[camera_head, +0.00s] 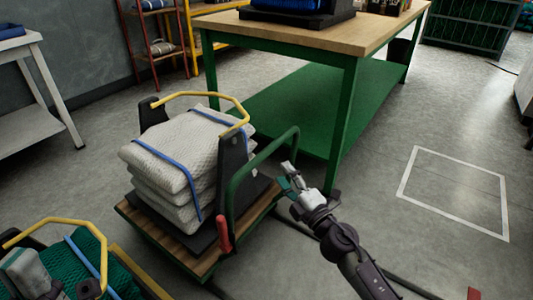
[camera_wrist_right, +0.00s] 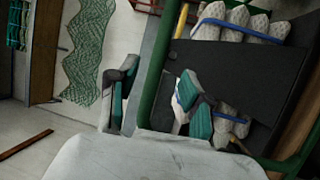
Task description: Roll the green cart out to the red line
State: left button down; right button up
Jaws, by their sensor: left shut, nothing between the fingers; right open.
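The green cart has a green push bar (camera_head: 232,190) at its right side and a wooden deck (camera_head: 150,228). Stacked white net bundles (camera_head: 170,165) with blue straps lie on it, with a red lever (camera_head: 223,238) at its front corner. My right gripper (camera_head: 289,181) is open at the bar. In the right wrist view the green bar (camera_wrist_right: 160,90) runs between its spread teal fingers, with no clear grip. My left gripper (camera_head: 22,268) is partly in view at the lower left, shut and empty. A reddish strip (camera_wrist_right: 25,145) lies on the floor in the wrist view; I cannot tell if it is the red line.
A green-legged workbench (camera_head: 347,115) with a green lower shelf stands close behind the cart. A yellow bar (camera_head: 103,245) and green netting (camera_head: 122,280) are at the lower left. A white outline (camera_head: 400,190) marks open floor on the right. A grey table (camera_head: 45,95) stands at left.

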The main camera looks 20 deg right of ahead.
aim_at(267, 152)
jog(key=x, duration=1)
jog(key=shift+f, duration=0.1)
grip_shut()
